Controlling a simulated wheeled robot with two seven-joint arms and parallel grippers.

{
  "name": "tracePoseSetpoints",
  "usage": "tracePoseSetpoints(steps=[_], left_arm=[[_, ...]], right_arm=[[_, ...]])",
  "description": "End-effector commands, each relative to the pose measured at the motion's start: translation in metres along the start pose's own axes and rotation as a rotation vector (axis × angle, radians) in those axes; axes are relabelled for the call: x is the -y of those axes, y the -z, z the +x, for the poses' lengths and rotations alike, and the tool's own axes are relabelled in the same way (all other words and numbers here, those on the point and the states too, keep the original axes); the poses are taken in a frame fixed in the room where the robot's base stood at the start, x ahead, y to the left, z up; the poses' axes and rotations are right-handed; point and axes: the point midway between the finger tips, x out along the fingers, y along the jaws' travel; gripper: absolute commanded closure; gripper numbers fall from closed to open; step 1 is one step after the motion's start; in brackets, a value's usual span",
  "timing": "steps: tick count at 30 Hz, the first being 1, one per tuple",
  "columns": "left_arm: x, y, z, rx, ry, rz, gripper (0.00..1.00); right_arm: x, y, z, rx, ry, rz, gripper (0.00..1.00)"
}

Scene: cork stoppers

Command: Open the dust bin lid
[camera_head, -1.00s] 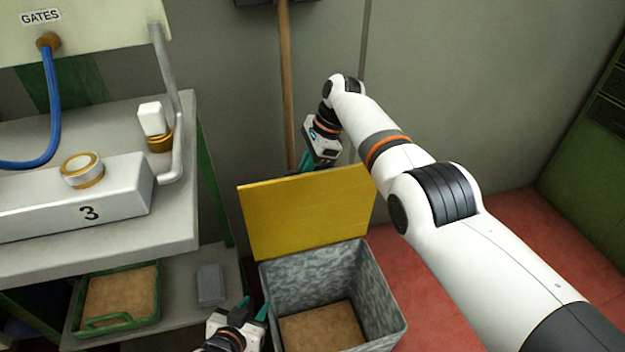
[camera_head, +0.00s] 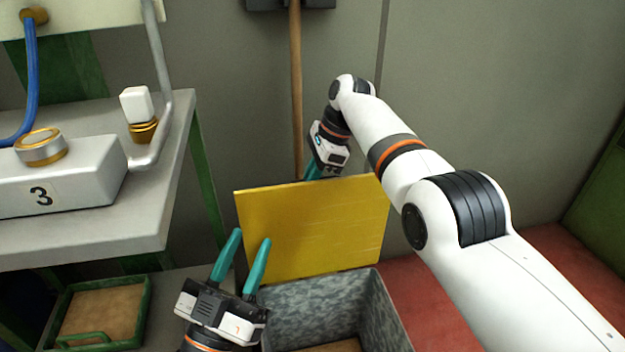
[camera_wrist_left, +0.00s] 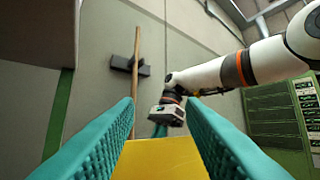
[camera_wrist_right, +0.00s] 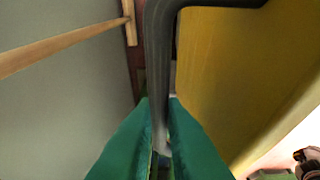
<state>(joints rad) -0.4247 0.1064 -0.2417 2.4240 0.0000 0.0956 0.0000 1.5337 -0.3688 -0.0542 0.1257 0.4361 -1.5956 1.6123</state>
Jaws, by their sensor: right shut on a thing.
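The dust bin (camera_head: 345,300) is a grey speckled box at the bottom of the head view. Its yellow lid (camera_head: 320,225) stands raised and nearly upright at the bin's back edge, so the bin's mouth is uncovered. The lid also shows in the left wrist view (camera_wrist_left: 160,160) and right wrist view (camera_wrist_right: 240,60). My right gripper (camera_head: 312,172) is behind the lid's top edge, shut on a dark bent lid handle (camera_wrist_right: 158,60). My left gripper (camera_head: 248,255) is open and empty in front of the lid, by the bin's left side; its fingers are apart in the left wrist view (camera_wrist_left: 160,120).
A grey bench (camera_head: 110,235) with a box marked 3 (camera_head: 65,180) stands at the left. A green tray (camera_head: 100,310) sits on the shelf below. A wooden pole (camera_head: 296,90) leans by the wall behind the lid. Red floor lies right of the bin.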

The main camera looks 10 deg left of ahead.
Motion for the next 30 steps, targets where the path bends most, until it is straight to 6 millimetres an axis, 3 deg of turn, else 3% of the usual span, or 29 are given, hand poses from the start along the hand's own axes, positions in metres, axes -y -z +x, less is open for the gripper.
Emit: tracePoseSetpoints(steps=[1,11,12,15,25,30], left_arm=[[0.000,-0.001,0.000,0.005,0.000,0.000,0.64],[0.000,-0.001,0.000,0.006,0.001,0.000,0.64],[0.000,-0.001,0.000,0.006,0.001,0.000,0.64],[0.000,-0.001,0.000,0.005,0.001,0.000,0.64],[0.000,-0.001,0.000,0.005,0.001,0.000,0.64],[0.001,-0.011,-0.001,0.074,0.003,-0.002,0.64]], right_arm=[[0.001,-0.007,0.003,0.014,0.007,0.006,1.00],[0.002,-0.007,0.003,0.014,0.008,0.006,1.00],[0.002,-0.006,0.003,0.013,0.009,0.006,0.83],[0.001,-0.005,0.003,0.010,0.007,0.004,0.67],[0.000,-0.002,-0.002,0.007,0.002,0.001,0.67],[0.000,-0.002,-0.023,0.006,0.000,0.001,0.67]])
